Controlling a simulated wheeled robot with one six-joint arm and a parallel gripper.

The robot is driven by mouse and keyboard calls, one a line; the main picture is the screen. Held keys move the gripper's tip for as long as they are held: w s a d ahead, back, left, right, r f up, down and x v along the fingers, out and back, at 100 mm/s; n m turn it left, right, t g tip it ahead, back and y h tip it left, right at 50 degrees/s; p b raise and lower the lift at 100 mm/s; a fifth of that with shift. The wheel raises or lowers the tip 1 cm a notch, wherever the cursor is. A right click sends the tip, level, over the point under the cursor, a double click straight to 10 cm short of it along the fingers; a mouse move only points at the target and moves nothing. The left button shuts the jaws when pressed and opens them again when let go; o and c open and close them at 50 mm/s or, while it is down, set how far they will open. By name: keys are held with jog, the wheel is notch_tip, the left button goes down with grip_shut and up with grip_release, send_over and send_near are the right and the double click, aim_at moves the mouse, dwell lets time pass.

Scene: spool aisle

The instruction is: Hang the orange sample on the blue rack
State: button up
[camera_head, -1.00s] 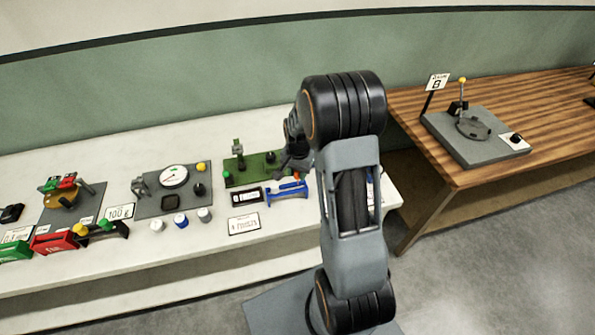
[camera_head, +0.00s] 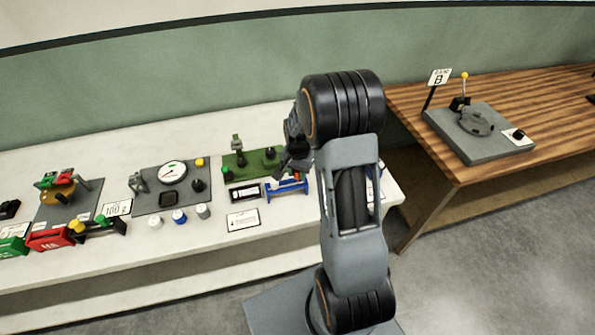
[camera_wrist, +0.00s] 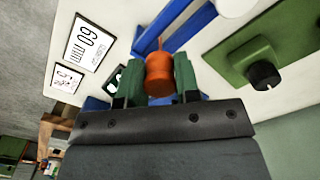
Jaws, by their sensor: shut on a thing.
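The orange sample (camera_wrist: 159,74) is a short cylinder with a thin stem on top, held between the green finger pads of my gripper (camera_wrist: 157,88) in the wrist view. The blue rack (camera_wrist: 163,27) shows as blue bars just beyond the sample, partly hidden by it and the fingers. In the head view, the blue rack (camera_head: 288,189) stands on the white bench's front right part. My gripper (camera_head: 293,168) is close behind and above it there, largely covered by my arm. I cannot tell whether the sample touches the rack.
A green plate (camera_head: 240,171) with a black knob lies behind the rack. A white label card (camera_head: 243,220) lies in front. A gauge plate (camera_head: 167,202) and several small pots stand left. The wooden table (camera_head: 465,168) at right carries a grey fixture (camera_head: 474,146).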

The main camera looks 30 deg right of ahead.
jog(key=shift+f+b, duration=1.05)
jog(key=shift+f, duration=0.35)
jog(key=o, duration=1)
jog(key=shift+c, duration=0.2)
notch_tip(320, 180, up, 14)
jog(key=b, duration=0.1)
jog(key=shift+f, duration=0.1)
